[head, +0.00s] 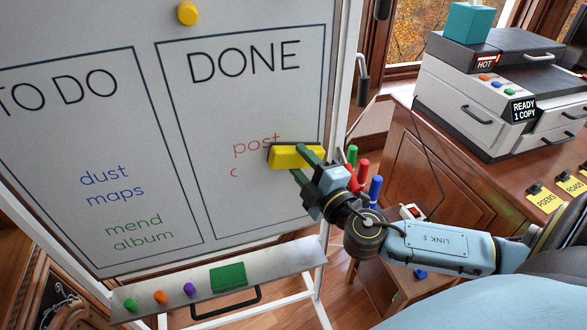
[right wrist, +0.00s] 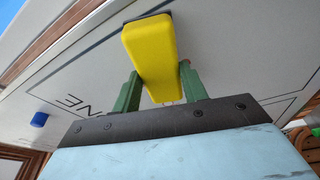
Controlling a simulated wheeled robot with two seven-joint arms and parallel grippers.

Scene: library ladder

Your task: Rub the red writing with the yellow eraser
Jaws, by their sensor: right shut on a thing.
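The yellow eraser (head: 290,157) with a dark pad is held by my right gripper (head: 304,165) against or very close to the whiteboard, in the DONE box. The red writing (head: 256,144) reads "post" above a lone "c"; the eraser sits just right of and below "post", and whatever lies behind it is hidden. In the right wrist view, the two green fingers stand on either side of the yellow eraser (right wrist: 150,52), its dark side toward the board. My left gripper is not in view.
The whiteboard (head: 150,150) also bears blue and green writing under TO DO. Its tray (head: 290,262) holds a green eraser (head: 227,277) and small coloured pieces. To the right stand colored markers (head: 362,170) and a desk with a printer (head: 495,95).

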